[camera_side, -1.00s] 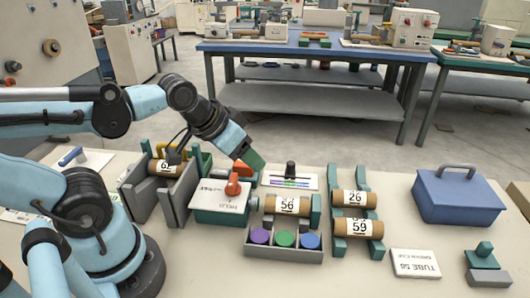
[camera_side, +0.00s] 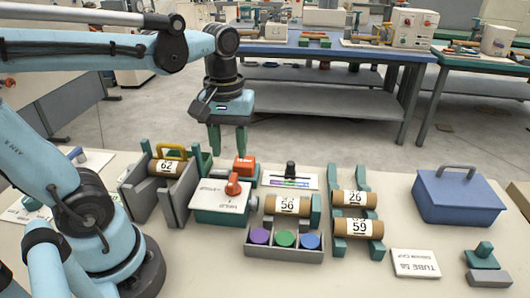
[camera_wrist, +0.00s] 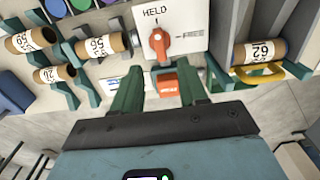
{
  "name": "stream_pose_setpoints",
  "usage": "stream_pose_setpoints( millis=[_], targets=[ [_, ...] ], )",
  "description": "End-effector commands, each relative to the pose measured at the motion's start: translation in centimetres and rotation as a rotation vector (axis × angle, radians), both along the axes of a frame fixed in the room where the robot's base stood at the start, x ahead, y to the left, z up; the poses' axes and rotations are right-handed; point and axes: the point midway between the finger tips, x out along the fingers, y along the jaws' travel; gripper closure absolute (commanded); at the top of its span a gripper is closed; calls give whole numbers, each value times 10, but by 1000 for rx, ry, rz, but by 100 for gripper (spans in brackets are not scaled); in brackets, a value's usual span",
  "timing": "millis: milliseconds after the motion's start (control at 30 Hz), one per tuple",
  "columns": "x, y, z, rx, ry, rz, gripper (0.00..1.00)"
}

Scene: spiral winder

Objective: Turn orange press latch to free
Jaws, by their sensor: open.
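The orange press latch (camera_side: 233,185) is a knob on a white-topped plate (camera_side: 212,198). In the wrist view the orange knob (camera_wrist: 160,45) has a white mark at its end toward the word HELD; FREE is printed to its right. My gripper (camera_side: 227,148) points down, open and empty, above and behind the plate. In the wrist view its green fingers (camera_wrist: 160,72) stand apart, with an orange block (camera_wrist: 167,83) showing between them. The knob lies beyond the fingertips, and nothing appears to touch it.
Tube 62 (camera_side: 167,167) with a yellow handle lies in a holder left of the plate. Tube 56 (camera_side: 288,205) and a tray of coloured caps (camera_side: 284,254) are to its right. Tubes 26 (camera_side: 354,198) and 59 (camera_side: 358,228) rest on a rack. A blue box (camera_side: 460,195) stands far right.

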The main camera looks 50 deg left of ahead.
Motion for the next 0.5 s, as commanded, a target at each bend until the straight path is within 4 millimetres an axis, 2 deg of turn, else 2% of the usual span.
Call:
stream_pose_setpoints(
  millis=[200,500],
  targets=[
    [0,0,-30,0,-1,-1,57],
    [0,0,-64,0,-1,-2,57]
  ],
)
